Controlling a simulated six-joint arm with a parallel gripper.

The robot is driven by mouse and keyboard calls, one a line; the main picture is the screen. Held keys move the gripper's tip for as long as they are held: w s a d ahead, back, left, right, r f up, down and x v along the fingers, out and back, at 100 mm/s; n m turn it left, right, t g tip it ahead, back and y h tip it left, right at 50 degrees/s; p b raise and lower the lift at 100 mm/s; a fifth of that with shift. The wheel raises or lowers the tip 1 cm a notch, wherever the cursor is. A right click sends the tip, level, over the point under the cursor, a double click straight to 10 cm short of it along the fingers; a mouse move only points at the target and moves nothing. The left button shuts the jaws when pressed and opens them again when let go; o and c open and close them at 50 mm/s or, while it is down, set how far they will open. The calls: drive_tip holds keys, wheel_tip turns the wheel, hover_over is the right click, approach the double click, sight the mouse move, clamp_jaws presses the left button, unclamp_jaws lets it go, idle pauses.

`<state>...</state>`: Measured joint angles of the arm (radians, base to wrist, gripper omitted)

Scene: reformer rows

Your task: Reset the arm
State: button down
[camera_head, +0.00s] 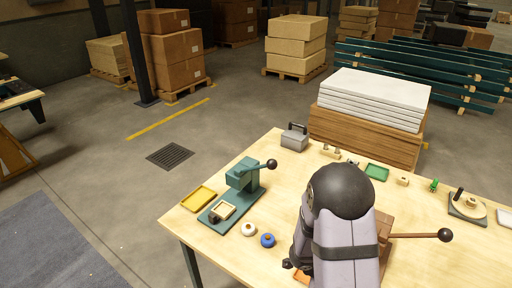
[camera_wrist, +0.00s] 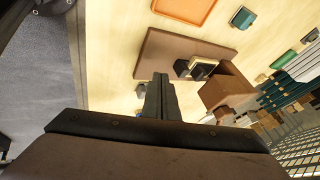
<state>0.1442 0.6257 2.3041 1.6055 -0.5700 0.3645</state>
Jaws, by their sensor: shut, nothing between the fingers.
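My arm fills the lower middle of the head view, over the front of the wooden table (camera_head: 290,165). My gripper (camera_wrist: 160,80) shows in the wrist view with its two dark fingers together and nothing between them. The fingers appear in front of a brown board (camera_wrist: 150,45) that carries small dark parts and a brown block (camera_wrist: 228,88). I cannot tell how far the fingertips are from the board. In the head view my gripper is hidden behind my arm.
A green press (camera_head: 240,177) with a black knob stands left of my arm, by a yellow tray (camera_head: 198,198). A black-knobbed lever (camera_head: 410,235) sticks out right. A green tray (camera_head: 377,172) lies behind.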

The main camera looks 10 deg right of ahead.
drive_tip(key=a+f+n+y, duration=0.4)
drive_tip(key=a+n+y, duration=0.5)
drive_tip(key=a, duration=0.7)
drive_tip(key=s+a+r+n+g, duration=0.3)
drive_tip(key=s+r+n+g, duration=0.35)
drive_tip(key=s+n, duration=0.7)
drive_tip(key=w+r+n+t+h, duration=0.2)
drive_tip(key=r+t, duration=0.3)
drive_tip(key=r, duration=0.4)
drive_tip(key=shift+w+d+r, duration=0.2)
drive_tip(key=shift+w+d, duration=0.15)
drive_tip(key=shift+w, duration=0.55)
drive_tip(key=shift+n+t, duration=0.25)
